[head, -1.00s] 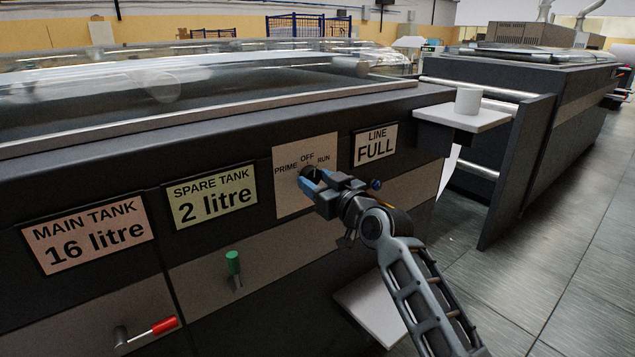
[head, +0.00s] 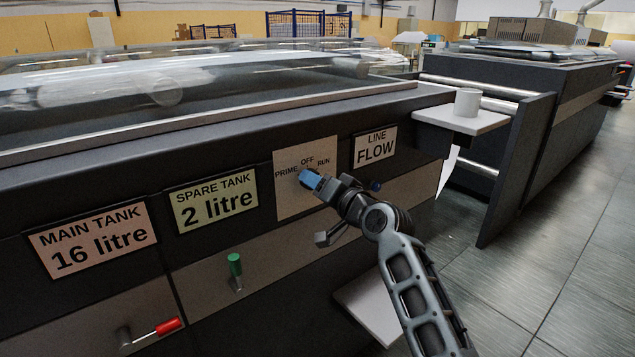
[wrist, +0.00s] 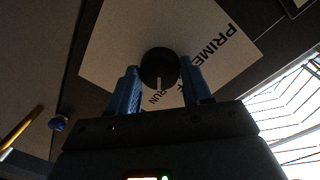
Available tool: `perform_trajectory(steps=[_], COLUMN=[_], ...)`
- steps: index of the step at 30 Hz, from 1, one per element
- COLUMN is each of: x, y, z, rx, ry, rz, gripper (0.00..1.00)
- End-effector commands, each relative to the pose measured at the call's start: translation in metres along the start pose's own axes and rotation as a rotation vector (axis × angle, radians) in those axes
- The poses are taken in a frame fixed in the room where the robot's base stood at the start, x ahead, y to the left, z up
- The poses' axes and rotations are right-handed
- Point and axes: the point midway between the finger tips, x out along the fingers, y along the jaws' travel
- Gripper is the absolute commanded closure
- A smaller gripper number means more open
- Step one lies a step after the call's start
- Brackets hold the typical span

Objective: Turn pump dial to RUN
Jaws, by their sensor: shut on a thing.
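The pump dial is a round black knob (wrist: 159,65) on a white plate (head: 291,205) marked PRIME, OFF and RUN. In the wrist view its white pointer mark points down toward the RUN lettering. My gripper (head: 309,179) is at the dial and hides most of it in the head view. In the wrist view the blue fingers of my gripper (wrist: 160,74) stand on either side of the knob, shut on it. The line sign (head: 375,147) right of the plate reads FLOW.
Left of the dial are a spare tank sign (head: 213,199) reading 2 litre and a main tank sign (head: 93,243) reading 16 litre. A green-handled lever (head: 234,264) and a red-handled lever (head: 167,327) stick out below. A white cup (head: 468,102) stands on a shelf at right.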

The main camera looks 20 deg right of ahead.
Motion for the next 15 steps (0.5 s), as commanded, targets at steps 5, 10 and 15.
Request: perform_trajectory(steps=[5, 10, 15], x=[-0.0001, -0.0001, -0.0001], y=[0.0005, 0.0005, 0.0007], z=[0.0001, 0.0004, 0.0005], rx=[0.065, 0.097, 0.106], ry=[-0.006, -0.009, -0.009], rz=[0.001, 0.0, 0.0], gripper=[0.82, 0.82, 0.82])
